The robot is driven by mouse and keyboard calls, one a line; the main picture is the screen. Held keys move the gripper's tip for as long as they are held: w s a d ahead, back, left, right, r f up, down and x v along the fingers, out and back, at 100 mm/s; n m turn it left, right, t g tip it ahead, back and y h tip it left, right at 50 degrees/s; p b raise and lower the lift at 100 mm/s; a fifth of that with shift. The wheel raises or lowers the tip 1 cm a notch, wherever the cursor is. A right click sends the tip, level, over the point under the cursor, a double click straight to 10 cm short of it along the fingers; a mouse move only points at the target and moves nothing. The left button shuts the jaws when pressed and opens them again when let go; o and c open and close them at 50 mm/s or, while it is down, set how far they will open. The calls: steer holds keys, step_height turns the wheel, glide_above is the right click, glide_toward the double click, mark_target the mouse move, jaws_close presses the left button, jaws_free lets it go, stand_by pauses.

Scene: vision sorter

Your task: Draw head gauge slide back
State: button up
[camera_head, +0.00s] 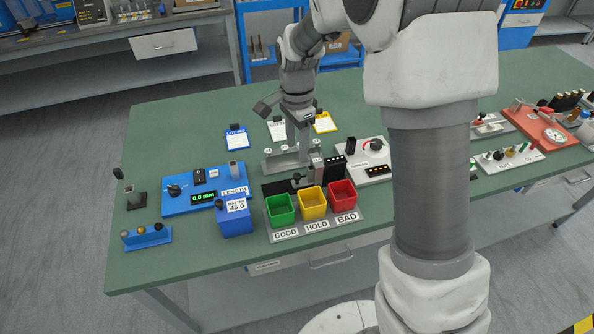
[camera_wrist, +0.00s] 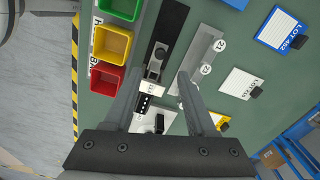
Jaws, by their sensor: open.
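The head gauge shows in the wrist view as a dark track (camera_wrist: 172,25) with a small metal slide (camera_wrist: 154,64) on it. A pale block with small print (camera_wrist: 150,87) stands at the slide's lower end. In the head view the dark track (camera_head: 273,188) lies just behind the coloured bins. My gripper (camera_wrist: 162,74) is open and empty, its fingers apart on either side of the slide and block as seen from the wrist; I cannot tell its height. In the head view my gripper (camera_head: 302,143) points down above the gauge area, and its fingertips are hard to make out.
Green (camera_head: 281,209), yellow (camera_head: 312,203) and red (camera_head: 342,195) bins stand in front. A grey metal bracket (camera_wrist: 200,60) lies beside the track. The blue LENGTH gauge (camera_head: 180,203), reading 0.0 mm, and a blue master box (camera_head: 236,222) are left. Lot cards lie behind.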

mark_target(297, 175)
step_height(297, 175, down, 9)
steer(key=shift+f+b, duration=0.15)
steer(key=shift+b, duration=0.3)
jaws_close()
stand_by(1.2)
